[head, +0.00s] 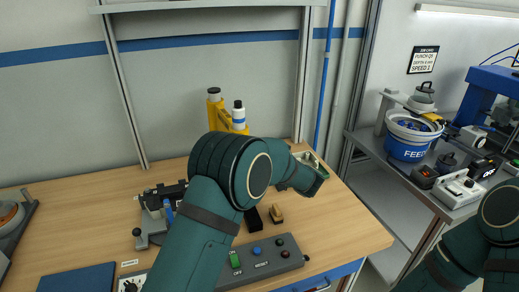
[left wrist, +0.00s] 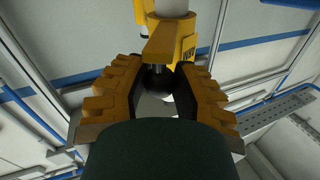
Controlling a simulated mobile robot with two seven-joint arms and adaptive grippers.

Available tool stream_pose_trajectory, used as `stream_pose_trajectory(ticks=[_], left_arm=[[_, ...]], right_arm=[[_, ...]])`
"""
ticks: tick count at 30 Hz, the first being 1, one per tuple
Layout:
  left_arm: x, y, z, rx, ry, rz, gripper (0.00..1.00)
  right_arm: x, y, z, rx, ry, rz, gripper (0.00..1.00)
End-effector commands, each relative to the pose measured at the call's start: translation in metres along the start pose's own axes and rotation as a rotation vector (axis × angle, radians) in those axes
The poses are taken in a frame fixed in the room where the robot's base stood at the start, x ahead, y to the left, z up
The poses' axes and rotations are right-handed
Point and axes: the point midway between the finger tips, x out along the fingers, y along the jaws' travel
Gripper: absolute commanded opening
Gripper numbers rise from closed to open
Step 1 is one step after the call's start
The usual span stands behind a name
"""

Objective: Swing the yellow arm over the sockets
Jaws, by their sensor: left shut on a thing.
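The yellow arm (head: 239,128) stands at the back of the bench beside a yellow post with a black top (head: 214,108). A white cylinder with a dark blue top (head: 238,112) sits on it. In the left wrist view the yellow arm (left wrist: 172,42) spans above my left gripper (left wrist: 158,85), whose fingers are closed around a black round knob (left wrist: 157,80) hanging under it. In the head view my left arm hides this gripper and the lower part of the yellow arm. I cannot make out the sockets. My right gripper is out of view.
A black and grey fixture (head: 155,215) stands left of my arm. A grey button box (head: 265,258) lies at the front, with small black and tan blocks behind it. A blue mat (head: 78,279) is front left. A blue feeder bowl (head: 407,147) stands on the side bench.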

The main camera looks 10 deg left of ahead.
Motion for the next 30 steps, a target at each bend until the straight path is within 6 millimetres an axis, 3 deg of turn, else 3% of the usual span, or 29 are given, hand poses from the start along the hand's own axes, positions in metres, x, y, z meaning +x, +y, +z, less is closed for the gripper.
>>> stream_pose_trajectory(ticks=[5, 6, 8, 20, 23, 30], left_arm=[[-0.002, 0.003, -0.002, -0.003, 0.003, 0.012, 0.00], [-0.002, 0.004, -0.002, -0.003, 0.003, 0.013, 0.40], [-0.002, 0.004, -0.002, -0.003, 0.003, 0.013, 0.61], [-0.006, 0.002, -0.002, -0.002, 0.002, 0.009, 0.61], [-0.017, 0.003, -0.002, -0.002, 0.002, 0.010, 0.61], [-0.065, 0.003, -0.002, -0.002, 0.003, 0.013, 0.61]], right_arm=[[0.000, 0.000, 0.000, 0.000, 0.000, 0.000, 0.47], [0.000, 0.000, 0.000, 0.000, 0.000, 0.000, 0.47], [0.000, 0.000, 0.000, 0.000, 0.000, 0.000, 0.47], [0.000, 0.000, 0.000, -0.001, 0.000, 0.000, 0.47], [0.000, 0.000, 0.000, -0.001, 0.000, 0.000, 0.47], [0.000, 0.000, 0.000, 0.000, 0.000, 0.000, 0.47]])
